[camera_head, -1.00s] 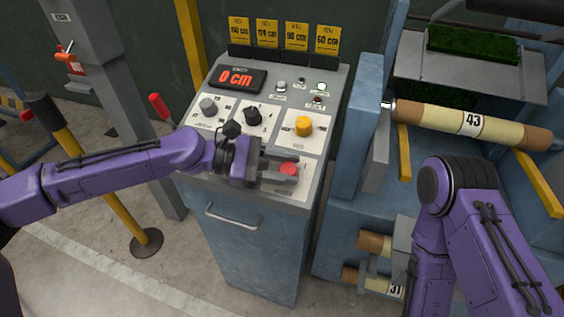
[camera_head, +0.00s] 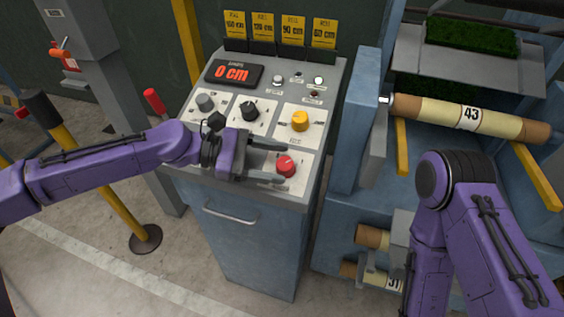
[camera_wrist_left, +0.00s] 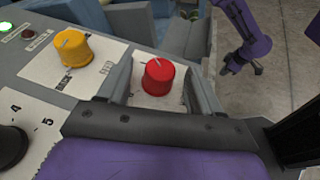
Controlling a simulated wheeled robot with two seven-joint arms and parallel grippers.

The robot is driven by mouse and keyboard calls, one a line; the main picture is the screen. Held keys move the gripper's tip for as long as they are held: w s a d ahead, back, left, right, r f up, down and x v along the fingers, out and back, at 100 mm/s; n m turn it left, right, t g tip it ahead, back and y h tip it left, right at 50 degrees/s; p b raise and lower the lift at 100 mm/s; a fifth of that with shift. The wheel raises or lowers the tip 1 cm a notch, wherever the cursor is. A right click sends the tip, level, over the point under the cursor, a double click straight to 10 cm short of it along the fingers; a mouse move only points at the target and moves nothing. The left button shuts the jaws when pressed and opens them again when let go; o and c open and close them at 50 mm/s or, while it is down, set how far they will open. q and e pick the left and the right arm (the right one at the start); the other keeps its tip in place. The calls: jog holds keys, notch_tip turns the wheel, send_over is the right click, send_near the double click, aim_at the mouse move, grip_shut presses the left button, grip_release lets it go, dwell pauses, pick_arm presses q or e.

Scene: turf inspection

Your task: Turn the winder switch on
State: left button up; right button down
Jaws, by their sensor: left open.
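A red knob (camera_head: 286,166) with a pale pointer mark sits on a white plate at the lower right of the sloped control panel (camera_head: 318,150). I cannot read which control is labelled winder. My left gripper (camera_head: 280,163) is open, with one finger on the far side of the red knob and one on the near side. In the left wrist view the red knob (camera_wrist_left: 158,77) stands between the two grey fingers, with visible gaps. My right arm hangs at the right; its dark gripper (camera_wrist_left: 243,68) shows small in the left wrist view.
The panel also carries a yellow knob (camera_head: 300,121), a black knob (camera_head: 249,111), a grey knob (camera_head: 205,102), small lamps and a display (camera_head: 233,73) reading 0 cm. A roll marked 43 (camera_head: 470,115) lies on the blue frame to the right. A yellow post stands left.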

pick_arm(q)
jog(key=v, duration=0.8)
jog(key=shift+r, duration=0.1)
